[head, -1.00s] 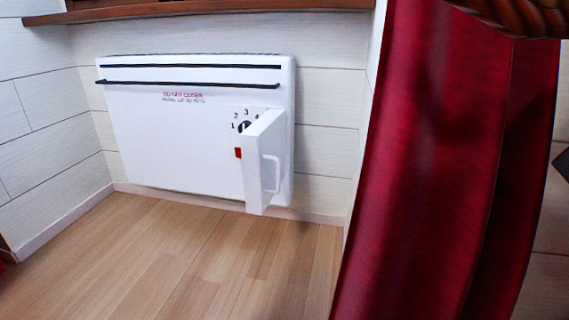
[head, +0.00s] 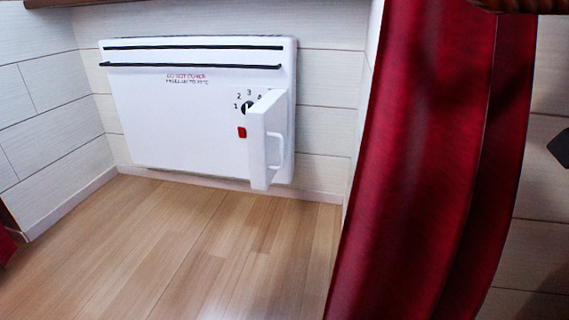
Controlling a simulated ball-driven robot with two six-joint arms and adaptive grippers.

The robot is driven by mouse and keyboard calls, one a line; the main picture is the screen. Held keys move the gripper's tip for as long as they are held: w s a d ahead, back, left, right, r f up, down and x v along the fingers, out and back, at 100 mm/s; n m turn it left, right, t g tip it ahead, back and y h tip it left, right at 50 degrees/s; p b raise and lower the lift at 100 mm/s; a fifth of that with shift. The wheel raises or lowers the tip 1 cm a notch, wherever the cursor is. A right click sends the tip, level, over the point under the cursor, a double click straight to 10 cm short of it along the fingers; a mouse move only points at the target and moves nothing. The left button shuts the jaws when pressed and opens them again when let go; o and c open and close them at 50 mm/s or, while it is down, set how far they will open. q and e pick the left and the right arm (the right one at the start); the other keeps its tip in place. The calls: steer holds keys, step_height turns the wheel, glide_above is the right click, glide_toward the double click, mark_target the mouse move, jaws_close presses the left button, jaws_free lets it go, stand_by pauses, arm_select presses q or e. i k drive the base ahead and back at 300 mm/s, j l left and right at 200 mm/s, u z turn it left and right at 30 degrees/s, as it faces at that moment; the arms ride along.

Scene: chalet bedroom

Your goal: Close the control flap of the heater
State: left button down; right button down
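The white heater (head: 180,120) is mounted low on the wall, left of centre in the head view. Its control flap (head: 268,142) stands open, swung out from the right part of the heater's front, with a white bar handle (head: 281,150) on its right face. Beside the flap, a black numbered dial (head: 247,106) and a red switch (head: 242,132) are exposed. Neither of my grippers is in view.
A red curtain (head: 420,160) hangs in front of the wall on the right. A wooden ledge (head: 60,3) runs above the heater. The wooden floor (head: 200,245) before the heater is clear. Another bit of red cloth shows at the left edge.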

mark_target(266, 120)
steer(key=i+j, duration=0.1)
steer(key=j, duration=0.85)
steer(key=i+j, duration=0.2)
steer(key=j, duration=0.15)
steer(key=i+j, duration=0.25)
steer(key=j+z, duration=0.05)
steer(key=j, duration=0.05)
